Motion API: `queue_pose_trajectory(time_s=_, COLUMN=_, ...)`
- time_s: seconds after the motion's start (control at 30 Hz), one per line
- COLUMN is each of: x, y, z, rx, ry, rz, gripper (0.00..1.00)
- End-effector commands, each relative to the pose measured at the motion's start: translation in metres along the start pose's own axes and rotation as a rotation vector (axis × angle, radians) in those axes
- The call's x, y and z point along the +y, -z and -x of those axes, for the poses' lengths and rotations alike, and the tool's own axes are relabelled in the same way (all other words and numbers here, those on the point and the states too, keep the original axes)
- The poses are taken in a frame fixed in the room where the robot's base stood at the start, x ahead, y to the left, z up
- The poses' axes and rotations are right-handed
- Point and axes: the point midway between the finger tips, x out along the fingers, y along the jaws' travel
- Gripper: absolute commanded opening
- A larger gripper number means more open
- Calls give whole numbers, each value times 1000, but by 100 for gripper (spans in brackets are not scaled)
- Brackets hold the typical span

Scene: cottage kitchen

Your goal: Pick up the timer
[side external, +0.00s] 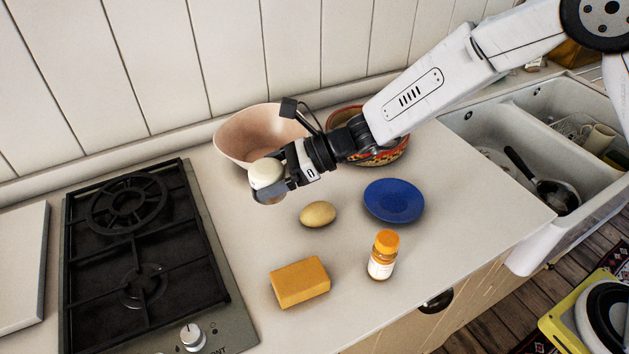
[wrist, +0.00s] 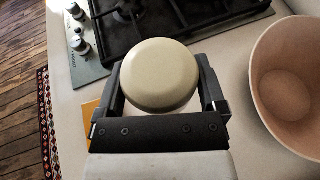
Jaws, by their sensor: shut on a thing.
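The timer is a round, cream-coloured, domed thing (side external: 266,174) at the end of my arm in the side view. It also shows from close up in the wrist view (wrist: 160,76). My gripper (side external: 274,190) is shut on the timer, with one finger on either side of it in the wrist view (wrist: 160,88). The timer appears held above the counter, in front of the large pinkish bowl. The gripper's fingers hide part of its lower side.
The pinkish bowl (side external: 240,134) and a patterned bowl (side external: 389,154) stand behind my gripper. A potato-like item (side external: 318,214), blue plate (side external: 394,201), orange-capped bottle (side external: 382,256) and yellow sponge (side external: 300,282) lie in front. The black hob (side external: 140,255) is left, the sink (side external: 483,136) right.

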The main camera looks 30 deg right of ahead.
Motion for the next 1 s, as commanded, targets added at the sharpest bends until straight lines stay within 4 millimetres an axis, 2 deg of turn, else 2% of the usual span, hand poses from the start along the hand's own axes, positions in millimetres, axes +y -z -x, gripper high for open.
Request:
queue_pose_trajectory(time_s=0.2, x=16, y=-5, z=21, rx=-3, ry=2, rz=1, gripper=4)
queue_pose_trajectory(time_s=0.4, x=24, y=-6, z=30, rx=-3, ry=2, rz=1, gripper=4)
queue_pose_trajectory(time_s=1.0, x=26, y=-6, z=32, rx=-3, ry=1, rz=1, gripper=4)
